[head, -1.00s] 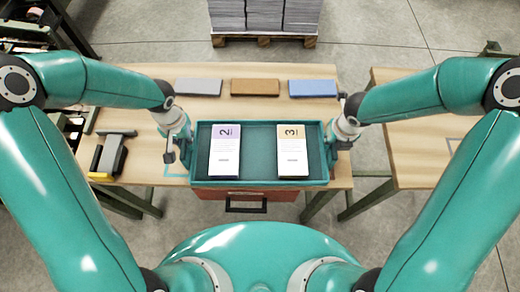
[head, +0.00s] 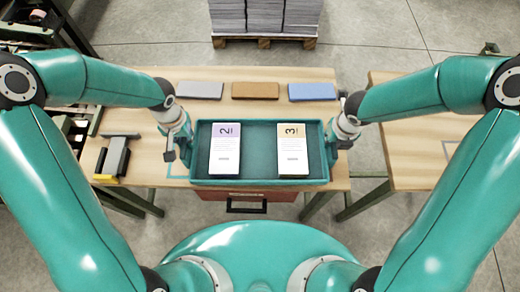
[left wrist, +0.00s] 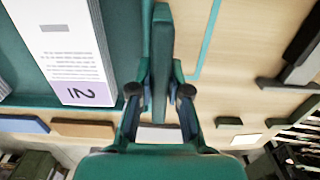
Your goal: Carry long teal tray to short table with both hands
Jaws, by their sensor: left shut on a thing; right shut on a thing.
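The long teal tray (head: 260,182) is at the front edge of the wooden table in the head view, between my two grippers. It holds a booklet marked 2 (head: 225,150) on the left and a booklet marked 3 (head: 292,150) on the right. My left gripper (head: 184,150) is shut on the tray's left end; the left wrist view shows its fingers (left wrist: 160,95) on either side of a teal upright part. My right gripper (head: 333,143) is shut on the tray's right end. Whether the tray touches the table cannot be told.
A second wooden table (head: 425,150) stands at the right across a gap. Grey (head: 200,90), brown (head: 255,90) and blue (head: 312,92) pieces lie along the first table's (head: 220,107) back. A black and yellow tool (head: 113,158) lies at left. A loaded pallet (head: 264,42) stands behind.

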